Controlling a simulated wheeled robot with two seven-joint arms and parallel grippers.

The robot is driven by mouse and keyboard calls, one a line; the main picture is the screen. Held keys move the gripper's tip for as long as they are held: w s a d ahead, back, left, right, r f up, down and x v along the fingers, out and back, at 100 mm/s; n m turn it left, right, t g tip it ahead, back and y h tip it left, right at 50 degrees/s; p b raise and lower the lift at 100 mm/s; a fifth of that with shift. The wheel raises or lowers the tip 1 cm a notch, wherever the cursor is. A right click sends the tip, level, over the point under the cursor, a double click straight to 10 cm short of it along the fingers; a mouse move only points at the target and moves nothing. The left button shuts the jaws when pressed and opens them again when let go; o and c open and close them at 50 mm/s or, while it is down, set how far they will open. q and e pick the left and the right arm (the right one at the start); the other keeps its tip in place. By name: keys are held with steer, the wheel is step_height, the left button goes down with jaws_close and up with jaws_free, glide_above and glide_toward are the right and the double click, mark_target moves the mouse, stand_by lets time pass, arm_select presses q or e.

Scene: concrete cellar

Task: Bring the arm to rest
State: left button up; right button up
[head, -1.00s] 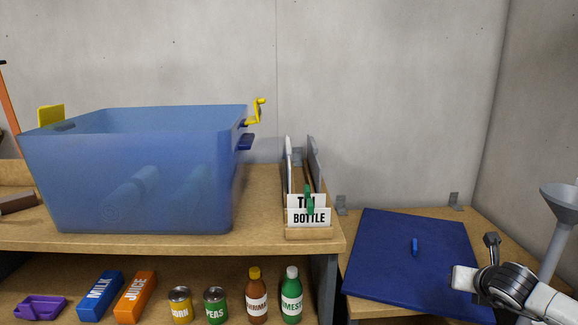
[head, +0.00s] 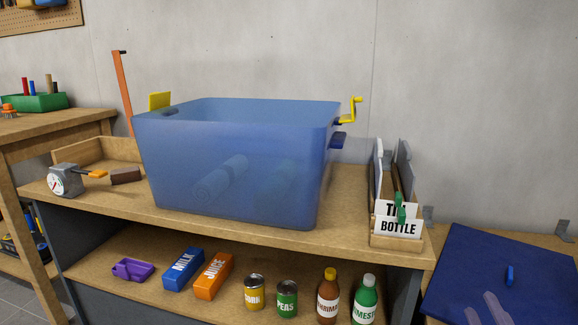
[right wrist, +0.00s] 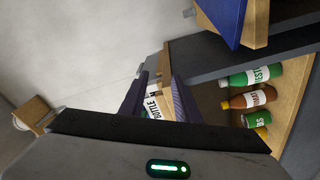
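My right gripper (head: 484,308) shows at the lower right edge of the head view as two pale purple fingers. They appear in front of the blue mat (head: 455,275). In the right wrist view my right gripper (right wrist: 158,80) has its two dark fingers apart, with nothing held between them. Through the gap I see the card holder with the BOTTLE card (right wrist: 152,107) farther off. Most of my right arm is out of the head view. My left gripper is in no view.
A big blue bin (head: 235,170) stands on the wooden shelf (head: 350,235). The card holder (head: 396,242) is at the shelf's right end.

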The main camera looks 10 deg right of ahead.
steer(key=s+a+f+m+g+y, duration=0.1)
steer(key=s+a+f+m+g, duration=0.25)
steer(key=s+f+g, duration=0.35)
steer(key=s+a+f+m+g, duration=0.3)
steer(key=s+f+m, duration=0.1)
steer(key=f, duration=0.5)
steer(key=s+a+f+g+y, duration=0.3)
steer(key=s+a+g+y, duration=0.15)
steer(key=s+a, duration=0.5)
steer(key=w+a+f+n+t+y, duration=0.1)
steer(key=w+a+t+y, duration=0.1)
steer(key=w+a, duration=0.3)
steer(key=w+a+f+t+y, duration=0.2)
steer(key=a+t+y, duration=0.1)
steer(key=a, duration=0.4)
arm_select(q)
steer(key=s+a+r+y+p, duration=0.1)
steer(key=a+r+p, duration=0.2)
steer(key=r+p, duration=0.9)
steer(key=p, duration=0.8)
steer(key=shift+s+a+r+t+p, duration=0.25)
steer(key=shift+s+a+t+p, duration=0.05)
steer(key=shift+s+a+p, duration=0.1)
arm_select(e)
steer(key=d+r+h, duration=0.1)
steer(key=r, duration=0.5)
steer(key=s+d+r+h, duration=0.1)
steer(key=d+r, duration=0.1)
steer(key=r, duration=0.5)
steer(key=shift+d, duration=0.3)
